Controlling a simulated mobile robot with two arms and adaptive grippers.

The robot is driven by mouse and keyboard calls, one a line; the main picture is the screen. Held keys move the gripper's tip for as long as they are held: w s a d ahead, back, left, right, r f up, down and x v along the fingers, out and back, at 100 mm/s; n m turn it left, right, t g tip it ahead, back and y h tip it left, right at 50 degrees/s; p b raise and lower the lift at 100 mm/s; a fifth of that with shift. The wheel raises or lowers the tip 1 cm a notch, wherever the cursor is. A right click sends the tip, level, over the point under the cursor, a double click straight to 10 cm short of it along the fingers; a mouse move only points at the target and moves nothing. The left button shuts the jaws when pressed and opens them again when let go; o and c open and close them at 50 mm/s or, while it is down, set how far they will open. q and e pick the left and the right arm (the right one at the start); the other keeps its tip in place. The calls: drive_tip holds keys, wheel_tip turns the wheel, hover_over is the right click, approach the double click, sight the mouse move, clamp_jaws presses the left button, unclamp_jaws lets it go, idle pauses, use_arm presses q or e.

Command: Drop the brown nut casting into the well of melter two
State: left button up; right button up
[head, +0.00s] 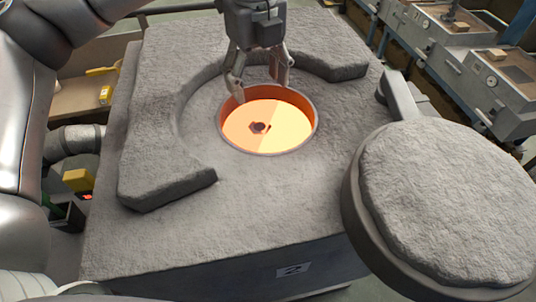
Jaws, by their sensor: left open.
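The melter (240,216) is a grey, rough block with a plate marked 2 (293,269) on its front. Its round well (285,135) is open, with an orange wall and a glowing yellow inside. The small brown nut casting (259,127) is inside the well, near the middle of the glow, apart from any finger. My left gripper (259,86) is above the far rim of the well, pointing down, with its fingers spread and nothing between them. My right gripper is not in view.
The round, thick lid (440,200) is swung aside to the right on its arm (400,97). A raised, curved stone collar (165,140) rings part of the well. Other machines (480,75) stand at the upper right. A shelf with yellow items (104,95) is at the left.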

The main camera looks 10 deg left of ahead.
use_arm(q)
wheel_tip(320, 180, up, 12)
use_arm(e)
drive_tip(key=shift+w, duration=0.25)
idle(0.4)
idle(0.3)
